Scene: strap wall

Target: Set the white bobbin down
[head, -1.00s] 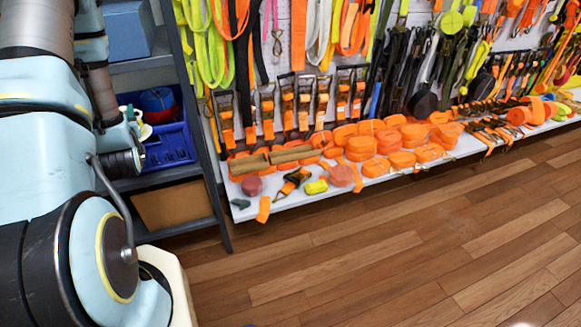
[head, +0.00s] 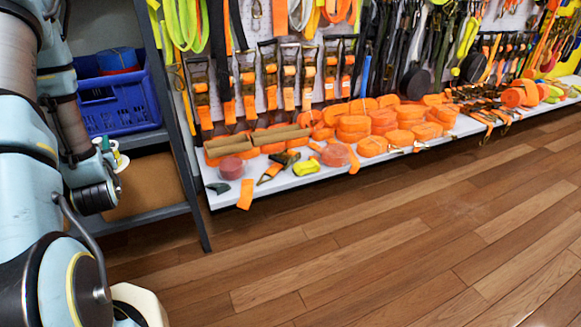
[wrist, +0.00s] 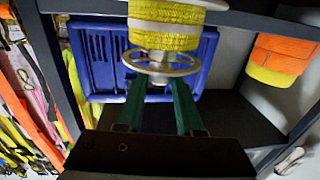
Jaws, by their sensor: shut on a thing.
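The white bobbin (wrist: 160,62) shows in the wrist view as a pale spoked flange with yellow strap wound above it. Its top is cut off by the frame edge. My gripper (wrist: 158,88) has two green fingers shut on the bobbin's hub end, below the flange. In the head view the bobbin (head: 119,159) is a small white and yellow shape at the tip of my gripper (head: 106,146), partly hidden by my arm. It is held in front of the shelf rack, below the blue crate, and its clearance from the shelf cannot be told.
The blue crate (head: 110,108) stands on the rack with a red and blue item inside. A brown panel (head: 150,185) is lower down. An orange and yellow roll (wrist: 280,62) is at right in the wrist view. The wooden floor (head: 350,240) is clear.

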